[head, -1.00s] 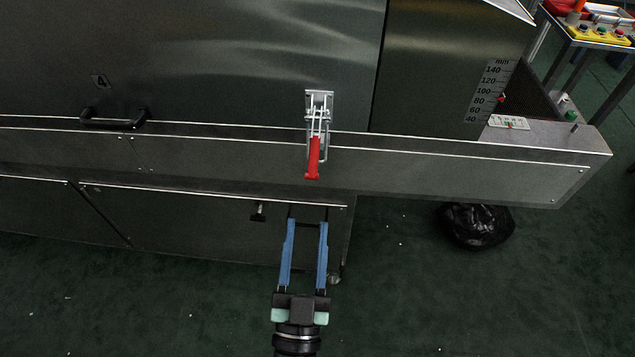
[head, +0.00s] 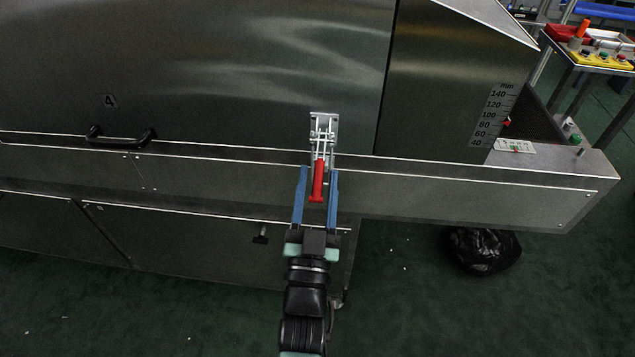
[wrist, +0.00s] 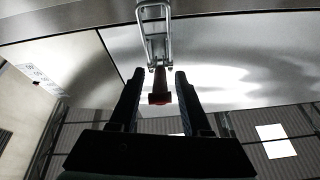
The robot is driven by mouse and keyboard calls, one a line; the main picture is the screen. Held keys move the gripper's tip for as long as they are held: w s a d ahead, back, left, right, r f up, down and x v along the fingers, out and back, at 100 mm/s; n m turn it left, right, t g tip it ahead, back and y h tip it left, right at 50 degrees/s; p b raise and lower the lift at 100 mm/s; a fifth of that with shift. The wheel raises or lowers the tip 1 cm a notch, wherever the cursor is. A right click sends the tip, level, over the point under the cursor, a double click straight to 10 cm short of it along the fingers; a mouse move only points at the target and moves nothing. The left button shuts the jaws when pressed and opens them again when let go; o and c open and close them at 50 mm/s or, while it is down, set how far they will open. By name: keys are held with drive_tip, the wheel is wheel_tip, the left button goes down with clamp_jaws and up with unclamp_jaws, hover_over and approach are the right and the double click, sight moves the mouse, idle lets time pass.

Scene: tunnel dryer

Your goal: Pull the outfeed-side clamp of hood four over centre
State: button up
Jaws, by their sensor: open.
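The clamp (head: 323,133) is a silvery toggle latch with a red handle (head: 317,182), mounted at the seam between hood four (head: 220,75) and the rail (head: 450,188) below it. The red handle hangs downward. My gripper (head: 318,174) is open, its blue fingers on either side of the red handle, with gaps visible. In the wrist view the clamp's metal loop (wrist: 154,40) is above, and the handle's red end (wrist: 159,98) shows between the dark fingers. I cannot tell whether a finger touches the handle.
A black bar handle (head: 120,136) sits on the hood under the number 4. A dark knob (head: 261,234) sticks out of the lower panel. A black bag (head: 482,250) lies on the green floor.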

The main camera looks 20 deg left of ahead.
clamp_jaws()
idle(1.5)
